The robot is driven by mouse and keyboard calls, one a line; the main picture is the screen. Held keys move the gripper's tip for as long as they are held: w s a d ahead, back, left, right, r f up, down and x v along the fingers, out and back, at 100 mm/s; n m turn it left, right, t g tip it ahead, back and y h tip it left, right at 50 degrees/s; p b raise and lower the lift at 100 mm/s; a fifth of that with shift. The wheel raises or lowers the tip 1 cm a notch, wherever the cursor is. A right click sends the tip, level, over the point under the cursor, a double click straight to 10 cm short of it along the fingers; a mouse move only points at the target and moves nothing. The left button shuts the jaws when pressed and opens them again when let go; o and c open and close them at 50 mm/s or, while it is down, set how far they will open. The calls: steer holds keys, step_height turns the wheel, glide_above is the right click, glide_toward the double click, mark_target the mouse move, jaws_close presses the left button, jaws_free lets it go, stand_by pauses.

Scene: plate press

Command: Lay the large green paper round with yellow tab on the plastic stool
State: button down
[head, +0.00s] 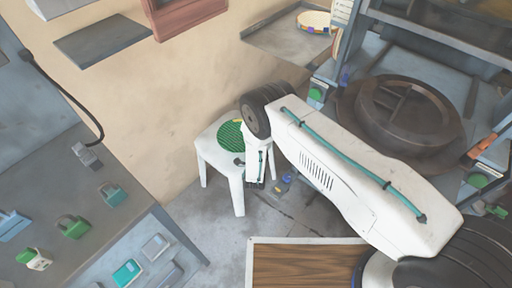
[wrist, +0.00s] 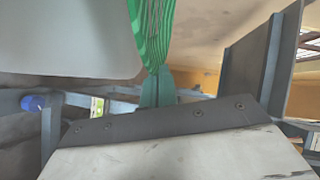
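The white plastic stool (head: 207,150) stands on the floor by the tan wall. The green paper round (head: 231,136) is over its seat in the head view. In the wrist view the striped green round (wrist: 152,30) shows nearly edge-on, beside a large pale surface (wrist: 65,38) that looks like the stool. My gripper's teal fingers (wrist: 154,78) meet at the round's near edge and appear shut on it. I cannot tell whether the round touches the seat. The yellow tab is not visible, probably hidden by the fingers.
A dark round press part (head: 405,115) is at right. A wooden board with a pale rim (head: 300,266) is in front. A colourful plate (head: 314,21) lies on a shelf at the back.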

steer(key=shift+w+a, duration=0.1)
steer(key=shift+w, duration=0.25)
steer(key=shift+w+a+f, duration=0.1)
steer(key=shift+f, duration=0.8)
steer(key=shift+w+a+f, duration=0.1)
steer(key=shift+f, duration=0.8)
steer(key=c, duration=2.1)
jaws_free()
steer(key=shift+f, duration=0.1)
steer(key=shift+o, duration=0.6)
steer(key=d+v, duration=0.1)
steer(key=v, duration=1.1)
steer(key=shift+a, duration=0.35)
